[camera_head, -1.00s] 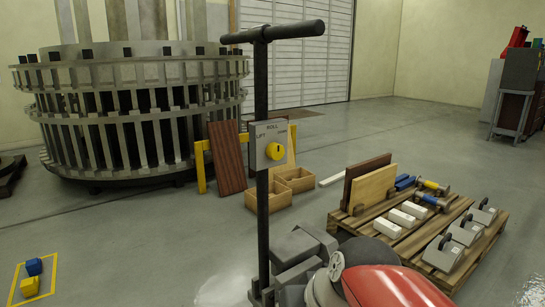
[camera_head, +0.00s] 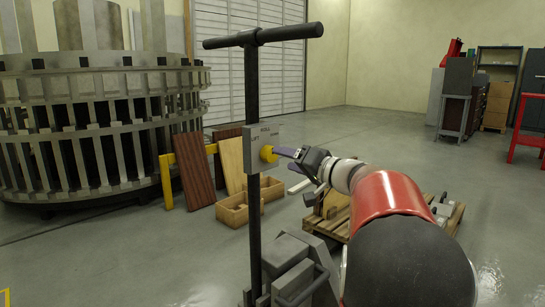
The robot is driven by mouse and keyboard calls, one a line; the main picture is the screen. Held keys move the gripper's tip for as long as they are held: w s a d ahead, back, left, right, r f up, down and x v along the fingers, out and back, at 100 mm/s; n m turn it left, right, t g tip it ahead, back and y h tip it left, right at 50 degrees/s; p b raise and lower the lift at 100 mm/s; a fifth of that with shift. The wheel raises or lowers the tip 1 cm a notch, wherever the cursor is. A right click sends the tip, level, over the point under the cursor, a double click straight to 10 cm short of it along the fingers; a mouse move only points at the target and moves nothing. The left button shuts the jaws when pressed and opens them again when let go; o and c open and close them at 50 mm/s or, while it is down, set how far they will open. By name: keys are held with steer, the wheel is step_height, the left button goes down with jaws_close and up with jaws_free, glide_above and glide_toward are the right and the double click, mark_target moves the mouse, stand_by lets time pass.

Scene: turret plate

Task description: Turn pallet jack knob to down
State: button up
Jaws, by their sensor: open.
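The pallet jack's black T-handle (camera_head: 262,36) stands upright in front of me. A grey control plate (camera_head: 256,149) on its post carries lettering; "LIFT" and "ROLL" are partly legible now. The yellow knob (camera_head: 268,154) sits on the plate's right part. The gripper is open. The knob's pointing direction is too small to read.
A loaded wooden pallet (camera_head: 448,217) stands behind my arm. Wooden boxes (camera_head: 232,214) and leaning boards (camera_head: 193,172) stand behind the post. A large slatted ring structure (camera_head: 90,130) fills the left. A red stand (camera_head: 530,125) is at far right. Open floor lies at centre right.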

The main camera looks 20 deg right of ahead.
mark_target(273, 155)
steer(key=shift+p+x, duration=0.3)
steer(key=shift+x, duration=2.05)
steer(key=shift+c, duration=0.3)
steer(key=c, duration=0.9)
